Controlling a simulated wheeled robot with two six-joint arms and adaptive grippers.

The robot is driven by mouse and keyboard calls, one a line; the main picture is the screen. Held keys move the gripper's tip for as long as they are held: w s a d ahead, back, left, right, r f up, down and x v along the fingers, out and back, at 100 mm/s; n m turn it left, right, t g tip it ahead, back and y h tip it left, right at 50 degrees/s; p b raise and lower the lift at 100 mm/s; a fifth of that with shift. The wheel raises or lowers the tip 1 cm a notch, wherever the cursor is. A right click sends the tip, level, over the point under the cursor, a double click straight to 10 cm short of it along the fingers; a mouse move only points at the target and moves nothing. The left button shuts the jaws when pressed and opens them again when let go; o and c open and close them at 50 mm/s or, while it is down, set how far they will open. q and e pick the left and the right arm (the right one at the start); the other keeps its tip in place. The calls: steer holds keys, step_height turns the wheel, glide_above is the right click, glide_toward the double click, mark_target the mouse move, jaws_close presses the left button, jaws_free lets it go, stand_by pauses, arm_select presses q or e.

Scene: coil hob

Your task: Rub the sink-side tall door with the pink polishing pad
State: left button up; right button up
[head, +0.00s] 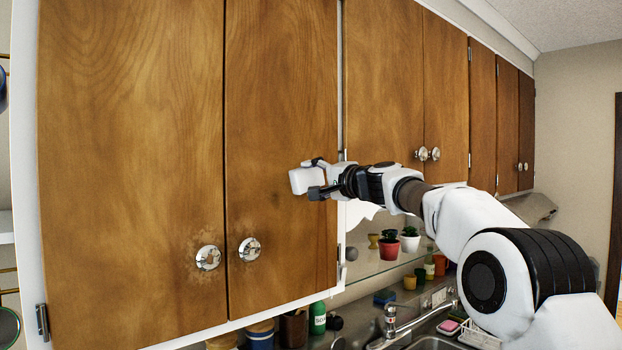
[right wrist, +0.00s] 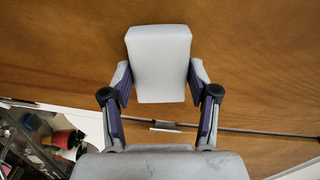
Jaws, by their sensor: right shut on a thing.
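The tall wooden door nearer the sink (head: 280,110) fills the middle left of the head view, with a round metal knob (head: 249,249) low on its left side. My right gripper (head: 316,180) is in front of this door's right edge, shut on a white block (head: 302,180). In the right wrist view the pale block (right wrist: 160,62) sits between the two fingers, facing the wood. I cannot tell whether it touches the door. The block looks white, not pink. A small pink item (head: 448,326) lies by the sink. My left gripper is out of view.
Another tall door (head: 130,150) stands to the left, with its own knob (head: 208,258). Shorter upper cabinets (head: 445,80) run to the right. Below are a glass shelf with potted plants (head: 389,245), a faucet (head: 392,325) and a green bottle (head: 317,318).

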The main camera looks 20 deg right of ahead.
steer(key=shift+s+f+b, duration=0.1)
steer(key=shift+s+b, duration=0.1)
steer(key=shift+b, duration=0.1)
steer(key=b+v, duration=0.4)
steer(key=v, duration=0.1)
steer(key=shift+s, duration=0.3)
steer(key=shift+b, duration=0.35)
steer(key=b+v, duration=0.2)
steer(key=v, duration=0.1)
steer(key=shift+d, duration=0.1)
